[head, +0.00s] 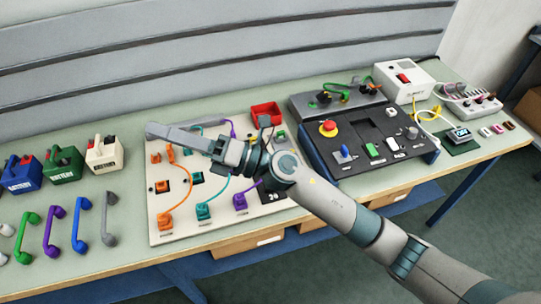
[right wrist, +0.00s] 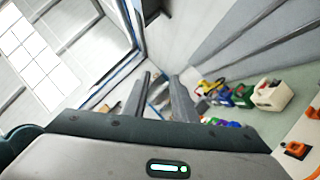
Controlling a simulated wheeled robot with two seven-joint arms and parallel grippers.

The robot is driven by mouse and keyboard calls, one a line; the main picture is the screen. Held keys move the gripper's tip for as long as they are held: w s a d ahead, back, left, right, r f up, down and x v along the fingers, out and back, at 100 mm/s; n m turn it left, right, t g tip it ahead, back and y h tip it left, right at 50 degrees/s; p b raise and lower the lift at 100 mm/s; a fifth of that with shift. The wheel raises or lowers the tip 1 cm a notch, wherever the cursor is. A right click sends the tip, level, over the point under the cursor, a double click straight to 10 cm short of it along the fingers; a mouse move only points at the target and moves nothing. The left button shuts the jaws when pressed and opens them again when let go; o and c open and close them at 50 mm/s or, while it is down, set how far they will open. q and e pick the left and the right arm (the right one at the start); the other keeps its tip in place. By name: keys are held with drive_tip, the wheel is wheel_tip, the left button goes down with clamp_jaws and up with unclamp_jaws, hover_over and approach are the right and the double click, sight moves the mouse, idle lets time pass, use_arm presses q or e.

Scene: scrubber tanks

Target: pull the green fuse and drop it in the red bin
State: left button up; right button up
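My right gripper (head: 172,134) reaches left above the pale board, away from the bin and the green piece. In the right wrist view its two fingers (right wrist: 162,82) stand apart with nothing between them. My left gripper is not in view.
The pale board (head: 160,225) carries orange, teal and purple plugs with cables under my arm. A blue console (head: 320,160) with a red button stands to the right. Battery boxes (head: 64,164) and coloured handles (head: 52,230) lie left. The bench front edge is below.

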drive_tip(key=s+a+f+n+g+h, duration=0.35)
drive_tip(key=n+g, duration=0.25)
drive_tip(key=n, duration=0.2)
drive_tip(key=d+f+n+g+h, duration=0.1)
drive_tip(key=d+f+n+h, duration=0.35)
drive_tip(key=f+h, duration=0.5)
drive_tip(key=w+d+f+n+t+h, duration=0.2)
drive_tip(key=w+d+f+h, duration=0.1)
drive_tip(key=w+d, duration=0.4)
drive_tip(key=w+d+f+n+t+h, duration=0.1)
drive_tip(key=w+d+h, duration=0.5)
drive_tip(key=d, duration=0.6)
wheel_tip(320, 180, down, 2)
drive_tip(key=shift+w+f+n+t, duration=0.15)
drive_tip(key=shift+w+n+t, duration=0.3)
drive_tip(key=shift+t, duration=0.35)
